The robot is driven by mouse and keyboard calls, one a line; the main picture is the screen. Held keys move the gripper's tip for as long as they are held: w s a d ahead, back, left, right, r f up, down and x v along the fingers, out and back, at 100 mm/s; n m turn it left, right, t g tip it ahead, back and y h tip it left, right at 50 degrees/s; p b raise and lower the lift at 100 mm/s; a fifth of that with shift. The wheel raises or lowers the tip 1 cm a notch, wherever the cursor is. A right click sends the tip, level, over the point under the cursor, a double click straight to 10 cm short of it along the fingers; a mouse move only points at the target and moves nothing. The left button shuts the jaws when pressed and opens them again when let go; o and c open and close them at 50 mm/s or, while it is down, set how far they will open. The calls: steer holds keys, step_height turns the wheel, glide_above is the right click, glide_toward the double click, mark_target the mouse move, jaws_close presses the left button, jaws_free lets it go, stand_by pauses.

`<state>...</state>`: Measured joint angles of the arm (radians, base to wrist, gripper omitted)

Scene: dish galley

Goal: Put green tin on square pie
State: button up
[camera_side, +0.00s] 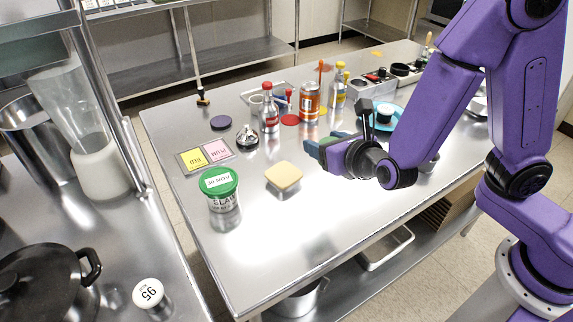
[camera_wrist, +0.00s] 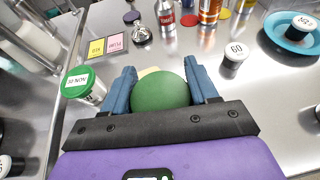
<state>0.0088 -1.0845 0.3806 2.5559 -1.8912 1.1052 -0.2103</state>
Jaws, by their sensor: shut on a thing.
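My gripper (camera_wrist: 161,88) is shut on a round green thing (camera_wrist: 160,93), which I take to be the green tin. It sits between the two blue fingers in the wrist view. In the side view my gripper (camera_side: 318,152) is above the table, and the tin is not clearly visible there. The square pie (camera_side: 283,176) is a pale beige rounded square lying flat on the steel table, left of and below my gripper. In the wrist view only a sliver of the pie (camera_wrist: 148,71) shows beyond the tin, which hides the rest.
A jar with a green lid (camera_side: 220,188) stands left of the pie. Yellow and pink cards (camera_side: 206,155) lie behind it. Bottles and an orange can (camera_side: 310,102) stand farther back. A jar marked 60 (camera_wrist: 236,56) and a blue plate (camera_wrist: 277,34) are at right. The table's front is clear.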

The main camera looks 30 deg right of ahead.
steer(key=w+a+f, duration=0.2)
steer(key=w+f, duration=0.1)
steer(key=w, duration=0.2)
glide_above(287, 176)
steer(key=f, duration=0.2)
steer(key=s+f, duration=0.1)
steer(key=shift+d+f, duration=0.25)
steer(key=shift+f, duration=0.15)
steer(key=shift+w+a+f, duration=0.2)
steer(key=shift+w+f, duration=0.35)
steer(key=shift+f, duration=0.05)
steer(key=shift+w+f, duration=0.1)
steer(key=shift+f, duration=1.5)
steer(key=shift+f, duration=0.15)
steer(key=o, duration=1.1)
